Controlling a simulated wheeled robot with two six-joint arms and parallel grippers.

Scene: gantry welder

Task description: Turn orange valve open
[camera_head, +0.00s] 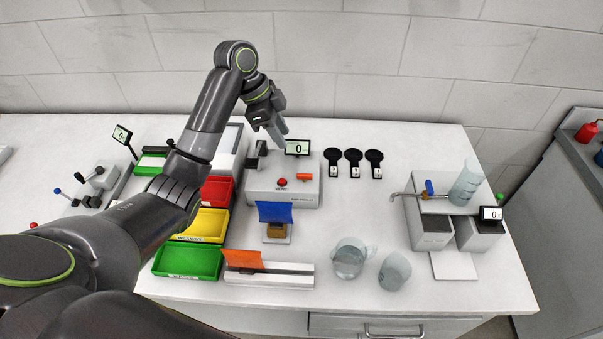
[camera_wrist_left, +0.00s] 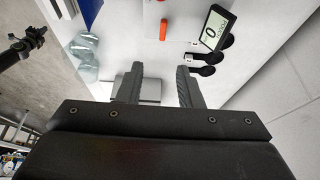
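A small orange valve handle (camera_head: 304,177) lies flat across the top of a white box (camera_head: 262,190), right of a red button. It also shows in the left wrist view (camera_wrist_left: 163,29), near the top edge. My left gripper (camera_head: 279,135) is above the back of that box, behind the handle and apart from it. Its fingers (camera_wrist_left: 160,88) are apart with nothing between them. In the left wrist view a dark jointed shape (camera_wrist_left: 22,45) at the upper left may be part of my right arm; its fingers are not clear.
A small display (camera_head: 298,147) stands at the box's back, close to my left gripper. Black paddles (camera_head: 353,156) lie to the right. Red, yellow and green bins (camera_head: 188,262) are left of the box. Clear jugs (camera_head: 349,258) stand in front. The counter's middle right is free.

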